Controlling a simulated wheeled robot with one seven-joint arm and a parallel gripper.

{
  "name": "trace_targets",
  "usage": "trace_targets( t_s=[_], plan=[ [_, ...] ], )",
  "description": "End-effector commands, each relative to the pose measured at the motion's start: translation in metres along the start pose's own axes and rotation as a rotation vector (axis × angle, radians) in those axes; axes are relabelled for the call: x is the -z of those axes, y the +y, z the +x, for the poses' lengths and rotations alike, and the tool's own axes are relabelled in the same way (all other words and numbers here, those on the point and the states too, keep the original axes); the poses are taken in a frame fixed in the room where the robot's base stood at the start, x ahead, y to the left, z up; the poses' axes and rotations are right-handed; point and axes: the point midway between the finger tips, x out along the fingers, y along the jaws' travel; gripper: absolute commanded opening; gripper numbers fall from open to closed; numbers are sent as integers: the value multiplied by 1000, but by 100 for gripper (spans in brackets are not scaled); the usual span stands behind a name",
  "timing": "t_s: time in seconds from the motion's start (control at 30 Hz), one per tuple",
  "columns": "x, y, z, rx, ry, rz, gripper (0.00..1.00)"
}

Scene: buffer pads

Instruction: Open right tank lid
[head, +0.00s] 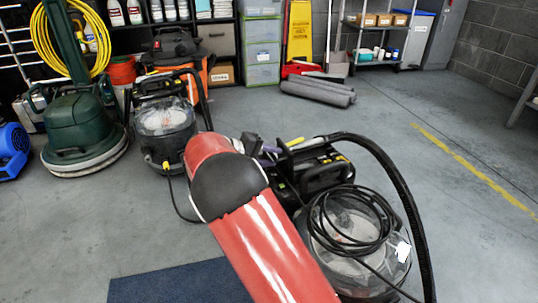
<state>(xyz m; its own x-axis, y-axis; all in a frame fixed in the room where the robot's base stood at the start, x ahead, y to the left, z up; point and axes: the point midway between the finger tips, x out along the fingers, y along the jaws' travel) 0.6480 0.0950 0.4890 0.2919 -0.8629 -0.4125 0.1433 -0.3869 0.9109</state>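The right machine (395,272) stands close to me, with a clear round tank and a coiled black cord draped over it. Its black upper part (322,172), with a handle and yellow details, sits behind the clear tank. I cannot make out a separate lid edge or whether the lid is raised. My red arm crosses in front of the machine's left side and hides part of it. A small grey and purple part, seemingly my gripper (258,146), shows just past the arm beside the black upper part. Its fingers are too small and hidden to read, and contact is unclear.
A similar machine (165,120) stands behind on the left, beside a green floor polisher (82,125) and a blue blower (12,150). A thick black hose (405,190) arches along the right machine's right side. A dark blue mat (180,284) lies in front. Floor at right is clear.

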Motion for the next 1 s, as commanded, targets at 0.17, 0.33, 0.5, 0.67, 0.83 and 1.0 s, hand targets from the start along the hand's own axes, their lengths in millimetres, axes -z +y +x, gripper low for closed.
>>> trace_targets(
  t_s=[0.17,0.33,0.5,0.67,0.83,1.0],
  plan=[
    [1,2,-2,-2,4,2,32],
    [1,4,-12,-2,6,3,32],
    [1,4,-41,-3,7,3,32],
    [1,3,-65,-2,3,2,32],
    [0,2,-77,-2,1,2,32],
    [0,2,-78,-2,0,2,32]
  ],
)
